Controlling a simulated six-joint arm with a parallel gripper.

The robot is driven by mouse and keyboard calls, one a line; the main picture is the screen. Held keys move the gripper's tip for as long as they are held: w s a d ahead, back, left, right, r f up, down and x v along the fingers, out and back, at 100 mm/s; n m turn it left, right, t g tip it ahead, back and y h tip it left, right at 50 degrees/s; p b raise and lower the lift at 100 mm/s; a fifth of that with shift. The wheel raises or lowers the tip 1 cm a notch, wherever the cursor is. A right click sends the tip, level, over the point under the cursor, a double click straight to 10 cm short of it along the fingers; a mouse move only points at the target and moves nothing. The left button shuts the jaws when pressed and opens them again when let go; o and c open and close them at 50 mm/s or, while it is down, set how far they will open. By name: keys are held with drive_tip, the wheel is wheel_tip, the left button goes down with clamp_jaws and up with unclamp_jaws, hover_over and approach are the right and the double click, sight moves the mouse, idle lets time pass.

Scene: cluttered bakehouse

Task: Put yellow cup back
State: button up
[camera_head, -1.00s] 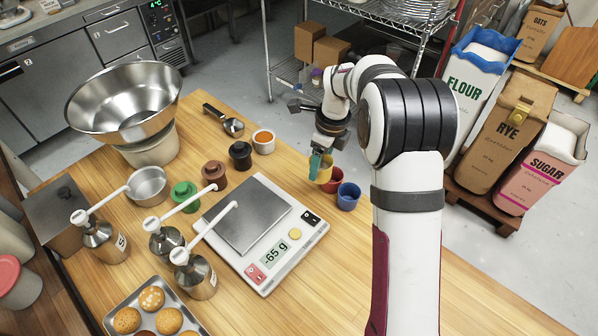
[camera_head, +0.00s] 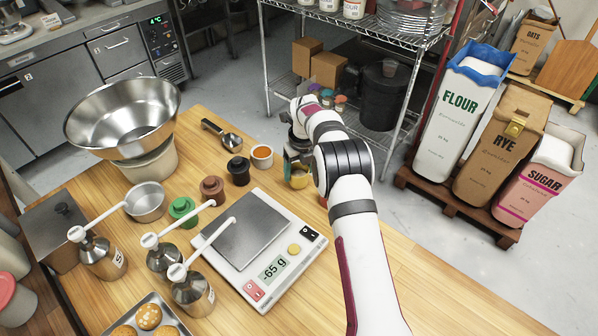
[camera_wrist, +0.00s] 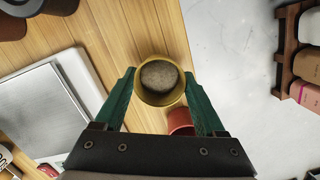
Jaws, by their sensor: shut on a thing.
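The yellow cup (camera_wrist: 160,58) is between the green fingers of my gripper (camera_wrist: 162,98) in the wrist view, with a grey-brown fill showing inside its rim. My gripper is shut on it. In the head view the yellow cup (camera_head: 299,179) shows only in part behind my arm, near the table's right edge. A red cup (camera_wrist: 181,121) shows beyond my gripper in the wrist view, partly hidden by it. I cannot tell how high the yellow cup is above the table.
A scale (camera_head: 262,262) reading -65 g stands left of my arm. Flour, rye and sugar sacks stand on a pallet (camera_head: 455,207) off the table.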

drive_tip(key=shift+f, duration=0.45)
drive_tip(key=shift+f, duration=0.1)
drive_tip(key=o, duration=1.5)
